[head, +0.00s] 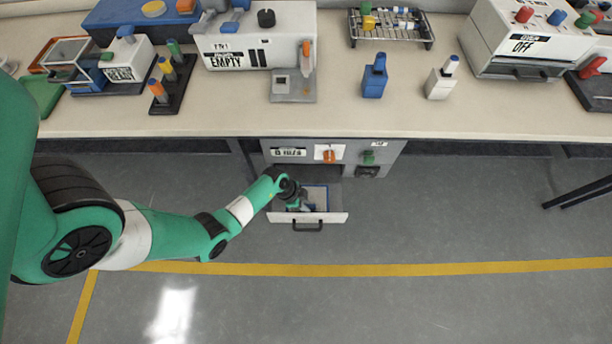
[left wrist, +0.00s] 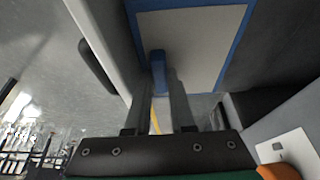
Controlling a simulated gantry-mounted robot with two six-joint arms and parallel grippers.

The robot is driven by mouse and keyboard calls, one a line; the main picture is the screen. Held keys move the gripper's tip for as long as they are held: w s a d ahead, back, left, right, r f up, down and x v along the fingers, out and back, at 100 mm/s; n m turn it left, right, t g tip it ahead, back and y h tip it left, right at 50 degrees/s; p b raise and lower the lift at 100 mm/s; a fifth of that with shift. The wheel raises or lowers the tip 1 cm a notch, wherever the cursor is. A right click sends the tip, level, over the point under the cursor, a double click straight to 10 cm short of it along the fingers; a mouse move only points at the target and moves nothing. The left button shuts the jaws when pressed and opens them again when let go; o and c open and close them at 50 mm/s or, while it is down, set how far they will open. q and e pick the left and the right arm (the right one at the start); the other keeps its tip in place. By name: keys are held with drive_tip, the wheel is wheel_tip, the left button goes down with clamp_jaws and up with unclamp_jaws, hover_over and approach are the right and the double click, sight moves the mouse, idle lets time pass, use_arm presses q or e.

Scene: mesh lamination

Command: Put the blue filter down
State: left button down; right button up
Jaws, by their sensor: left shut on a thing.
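The blue filter shows in the left wrist view as a pale grey panel (left wrist: 205,45) with a blue frame and a blue tab. In the head view its pale, blue-edged panel (head: 316,194) shows inside the open drawer (head: 334,218) under the bench. My left gripper (left wrist: 162,85) is shut on the blue tab. In the head view my left gripper (head: 299,205) is over the left part of the drawer, partly hidden by its own wrist. I cannot tell whether the filter rests on the drawer floor. My right gripper is not in view.
The drawer front with a black handle (head: 308,226) sticks out from a grey cabinet (head: 345,152) with orange and green knobs. The bench top (head: 225,118) above holds several machines and racks. The floor (head: 450,215) in front is clear.

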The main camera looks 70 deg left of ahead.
sight(307, 188)
use_arm(q)
drive_tip(key=a, duration=0.1)
drive_tip(key=w+a+b, duration=0.1)
drive_tip(key=a+f, duration=0.1)
drive_tip(key=shift+w+a+b, duration=0.2)
drive_tip(key=shift+a+b, duration=0.1)
drive_tip(key=shift+b, duration=0.05)
drive_tip(key=shift+a+r, duration=0.2)
drive_tip(key=a+b, duration=0.1)
drive_tip(key=w+a+f+b, duration=0.1)
drive_tip(key=a+b, duration=0.2)
drive_tip(key=shift+w+f, duration=0.2)
drive_tip(key=shift+w, duration=0.05)
drive_tip(key=shift+s+d+r, duration=0.1)
drive_tip(key=shift+s+d, duration=0.05)
drive_tip(key=shift+d, duration=0.2)
drive_tip(key=shift+a, duration=0.15)
drive_tip(key=c, duration=0.8)
unclamp_jaws()
drive_tip(key=shift+o, duration=0.2)
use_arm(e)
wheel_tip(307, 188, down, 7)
